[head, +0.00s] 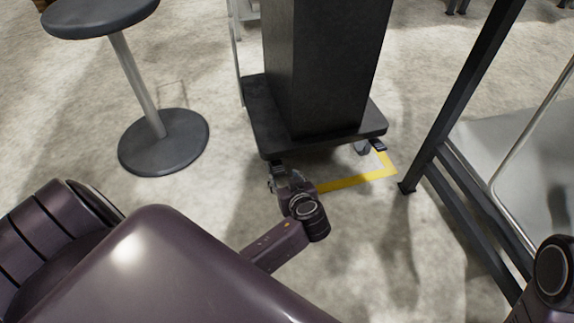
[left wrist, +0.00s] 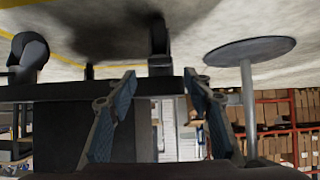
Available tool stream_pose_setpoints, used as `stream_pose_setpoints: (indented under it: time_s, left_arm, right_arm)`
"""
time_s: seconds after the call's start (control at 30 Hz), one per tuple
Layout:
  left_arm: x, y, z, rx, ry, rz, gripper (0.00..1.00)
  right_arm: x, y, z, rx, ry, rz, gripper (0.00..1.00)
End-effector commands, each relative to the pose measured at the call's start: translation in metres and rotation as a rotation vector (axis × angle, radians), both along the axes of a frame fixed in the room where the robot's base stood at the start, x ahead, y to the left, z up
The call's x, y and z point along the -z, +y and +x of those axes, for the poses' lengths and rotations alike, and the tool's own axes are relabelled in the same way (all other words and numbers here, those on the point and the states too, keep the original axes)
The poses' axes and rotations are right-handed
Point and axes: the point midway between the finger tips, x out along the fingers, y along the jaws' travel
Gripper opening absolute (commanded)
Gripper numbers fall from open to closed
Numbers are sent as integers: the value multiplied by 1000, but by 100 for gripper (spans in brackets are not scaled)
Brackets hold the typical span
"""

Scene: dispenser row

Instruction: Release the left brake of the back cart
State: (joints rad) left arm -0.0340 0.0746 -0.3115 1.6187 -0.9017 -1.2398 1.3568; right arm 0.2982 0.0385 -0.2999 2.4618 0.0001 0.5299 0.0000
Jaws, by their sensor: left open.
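The cart (head: 261,125) is a dark platform carrying a tall black box. My left gripper (head: 276,174) is open, low at the platform's near left corner in the head view, and hides the left brake there. On the right, a small dark pedal (head: 379,146) sticks out by the caster under the platform. Another caster (left wrist: 28,56) shows at the left. My right gripper is out of view.
A round stool (head: 163,142) stands left of the cart. A dark metal frame (head: 430,150) with a grey panel stands close on the right. A yellow floor line (head: 360,180) runs along the cart's near side. Shelves with boxes (left wrist: 270,125) are in the distance.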

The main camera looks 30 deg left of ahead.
Motion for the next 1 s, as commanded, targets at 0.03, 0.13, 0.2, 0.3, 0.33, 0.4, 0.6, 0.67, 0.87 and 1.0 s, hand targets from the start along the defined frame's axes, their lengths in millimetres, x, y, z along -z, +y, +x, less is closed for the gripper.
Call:
stream_pose_setpoints:
  time_s: [0.03,0.13,0.2,0.3,0.33,0.4,0.6,0.67,0.87,1.0]
  left_arm:
    - [-5,-6,-6,-1,0,-3,46]
    - [-12,-15,-13,-1,0,-1,46]
    - [-16,-19,-17,0,0,0,46]
    - [-19,-22,-19,-1,0,0,46]
    - [-20,-22,-20,-1,0,0,46]
    - [-20,-22,-20,-1,0,1,46]
    - [-20,-22,-20,0,0,2,46]
    - [-20,-22,-20,0,0,2,46]
    - [-21,-23,-19,4,-1,0,46]
    - [-33,-40,-3,106,-27,-25,46]
  right_arm:
    - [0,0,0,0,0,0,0]
    - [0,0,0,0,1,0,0]
    - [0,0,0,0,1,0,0]
    - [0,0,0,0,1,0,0]
    - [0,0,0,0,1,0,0]
    - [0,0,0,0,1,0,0]
    - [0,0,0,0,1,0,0]
    - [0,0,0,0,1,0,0]
    - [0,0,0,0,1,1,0]
    - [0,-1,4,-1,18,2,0]
